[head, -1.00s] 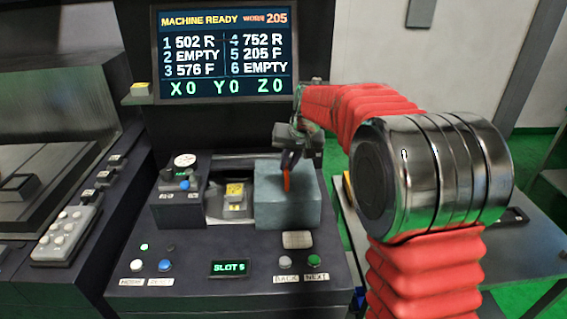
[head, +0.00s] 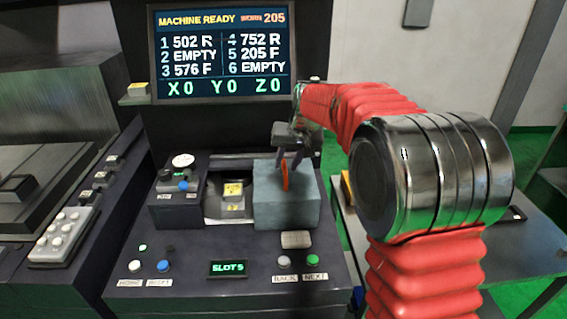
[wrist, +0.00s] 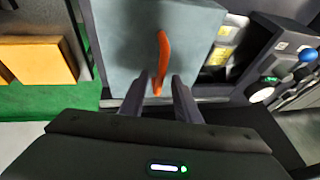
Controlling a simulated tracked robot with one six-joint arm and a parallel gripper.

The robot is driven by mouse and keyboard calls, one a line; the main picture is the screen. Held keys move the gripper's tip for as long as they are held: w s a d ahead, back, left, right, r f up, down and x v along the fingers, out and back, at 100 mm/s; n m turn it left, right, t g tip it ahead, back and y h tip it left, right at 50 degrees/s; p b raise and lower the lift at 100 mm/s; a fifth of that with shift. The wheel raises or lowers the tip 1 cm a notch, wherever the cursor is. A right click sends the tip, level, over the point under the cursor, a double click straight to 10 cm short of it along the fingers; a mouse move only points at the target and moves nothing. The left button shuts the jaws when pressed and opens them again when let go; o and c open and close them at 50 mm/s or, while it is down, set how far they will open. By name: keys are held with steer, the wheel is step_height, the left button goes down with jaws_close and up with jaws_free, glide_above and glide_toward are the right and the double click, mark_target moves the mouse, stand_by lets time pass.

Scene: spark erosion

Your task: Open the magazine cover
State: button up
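The magazine cover is a blue-grey block (head: 300,207) on the machine's console, on the right side of the magazine opening. It also shows in the wrist view (wrist: 125,50). An upright orange handle (head: 285,176) stands on it. My gripper (head: 289,168) is over the cover with its fingers apart. In the wrist view, the near end of the orange handle (wrist: 163,60) appears between my two fingertips (wrist: 160,82), with gaps on both sides. Left of the cover, a yellow-labelled electrode holder (head: 233,190) shows in the open part of the magazine.
A display (head: 222,55) stands behind the console. A small panel with a knob and blue button (head: 183,186) is left of the opening. The console front has several buttons and a screen reading SLOT 5 (head: 228,268). A side table (head: 500,240) is at right.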

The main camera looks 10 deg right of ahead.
steer(key=v, duration=1.3)
steer(key=shift+r, duration=0.15)
steer(key=s+f, duration=0.3)
steer(key=s, duration=0.8)
steer(key=s+d+f+h, duration=0.1)
steer(key=s+f, duration=0.2)
steer(key=s, duration=0.8)
steer(key=s+d+f+n+t, duration=0.1)
steer(key=s+f, duration=0.2)
steer(key=s, duration=0.9)
steer(key=shift+d+f+h, duration=0.15)
steer(key=shift+d+h, duration=0.05)
steer(key=shift+h, duration=0.2)
